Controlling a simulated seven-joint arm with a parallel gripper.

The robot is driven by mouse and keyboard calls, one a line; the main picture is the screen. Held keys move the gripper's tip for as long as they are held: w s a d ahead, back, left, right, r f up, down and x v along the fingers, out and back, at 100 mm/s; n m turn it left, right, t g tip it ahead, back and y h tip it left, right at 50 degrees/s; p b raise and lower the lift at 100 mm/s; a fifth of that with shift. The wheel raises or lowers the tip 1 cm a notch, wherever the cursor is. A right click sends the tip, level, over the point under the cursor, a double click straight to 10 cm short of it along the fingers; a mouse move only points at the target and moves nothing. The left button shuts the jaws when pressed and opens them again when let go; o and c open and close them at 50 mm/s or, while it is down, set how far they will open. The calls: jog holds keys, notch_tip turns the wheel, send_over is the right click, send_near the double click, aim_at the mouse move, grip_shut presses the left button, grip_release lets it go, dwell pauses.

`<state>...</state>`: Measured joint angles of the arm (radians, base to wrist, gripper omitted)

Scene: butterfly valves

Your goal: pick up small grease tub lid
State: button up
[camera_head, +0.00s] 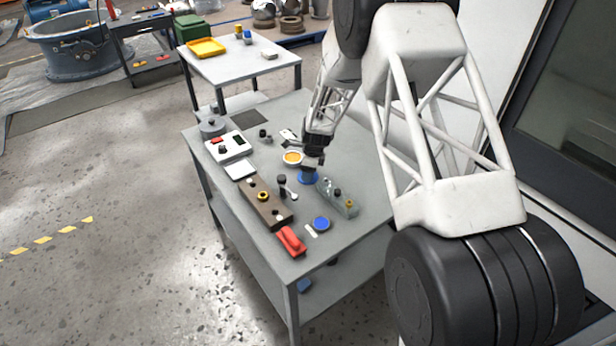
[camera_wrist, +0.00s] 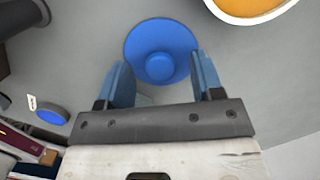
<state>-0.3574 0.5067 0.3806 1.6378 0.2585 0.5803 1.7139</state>
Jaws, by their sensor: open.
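A round blue lid (camera_wrist: 148,37) with a raised central knob lies on the grey workbench, just beyond my fingertips in the wrist view. In the head view the blue lid (camera_head: 307,179) shows directly below my gripper (camera_head: 312,165), which partly covers it. My gripper (camera_wrist: 164,72) is open, with its two blue fingers apart and nothing between them. The fingertips line up with either side of the lid's near part; I cannot tell how high they are above it. A white-rimmed tub with orange contents (camera_head: 292,157) stands open beside the lid; the tub (camera_wrist: 255,8) also shows at the wrist view's top right.
A second blue disc (camera_head: 321,224) lies nearer the bench's front, beside a red tool (camera_head: 291,241). A brown block (camera_head: 256,200) and a clear holder with small parts (camera_head: 345,204) stand nearby. The bench (camera_head: 350,170) has bare room right of my gripper.

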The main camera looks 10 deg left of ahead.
jog(key=shift+a+f, duration=0.1)
jog(key=shift+f, duration=0.2)
dwell(0.4)
jog(key=c, duration=1)
jog(key=shift+r, duration=0.1)
jog(key=shift+r, duration=4.9)
jog(key=w+a, duration=0.2)
jog(key=w+a+f, duration=0.1)
jog(key=w+a, duration=0.1)
jog(key=w+a+f, duration=0.1)
jog(key=w+a, duration=0.2)
jog(key=shift+w, duration=0.1)
